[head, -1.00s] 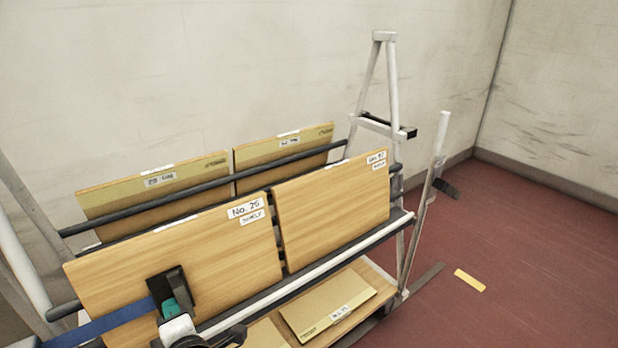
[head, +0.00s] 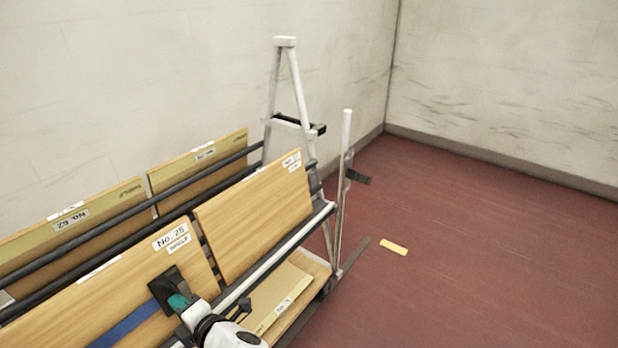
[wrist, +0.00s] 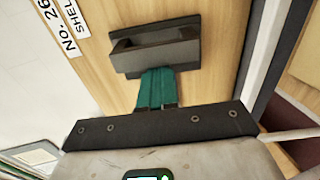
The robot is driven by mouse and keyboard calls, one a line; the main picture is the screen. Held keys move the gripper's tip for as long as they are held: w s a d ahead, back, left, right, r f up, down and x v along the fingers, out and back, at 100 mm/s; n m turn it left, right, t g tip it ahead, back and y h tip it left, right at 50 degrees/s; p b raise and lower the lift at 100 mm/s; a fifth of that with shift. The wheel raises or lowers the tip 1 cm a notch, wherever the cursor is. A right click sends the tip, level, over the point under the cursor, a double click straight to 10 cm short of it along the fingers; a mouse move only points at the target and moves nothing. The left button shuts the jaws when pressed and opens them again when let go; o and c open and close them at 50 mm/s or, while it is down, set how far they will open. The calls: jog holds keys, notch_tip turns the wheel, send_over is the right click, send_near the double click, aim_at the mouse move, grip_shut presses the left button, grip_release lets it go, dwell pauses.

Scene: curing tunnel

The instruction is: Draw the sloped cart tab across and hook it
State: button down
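The tab (head: 166,290) is a dark, tilted plate at the end of a blue band (head: 128,328). It lies in front of the No. 26 board, near that board's lower right edge. My gripper (head: 180,301) has teal fingers closed on the tab. The wrist view shows the fingers (wrist: 156,88) together at the lower edge of the dark tab (wrist: 157,46), partly hiding their contact. A dark bracket (head: 357,177) on the pale upright post at the cart's right end looks like the catch. The tab is well to its left, apart from it.
The sloped cart holds the No. 26 board (head: 110,285), another board (head: 255,215) to its right, and more boards behind. A pale rail (head: 275,257) runs along its front. A lower shelf carries a flat panel (head: 275,300). Red floor at right is clear except a yellow strip (head: 394,247).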

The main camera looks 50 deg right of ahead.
jog(key=d+b, duration=1.3)
jog(key=d, duration=4.2)
jog(key=shift+d, duration=0.15)
jog(key=shift+a+r+p, duration=0.1)
jog(key=shift+a+p, duration=0.1)
jog(key=shift+p, duration=0.25)
jog(key=shift+a+p, duration=0.35)
jog(key=shift+p, duration=0.25)
jog(key=shift+a+p, duration=0.5)
jog(key=shift+p, duration=0.25)
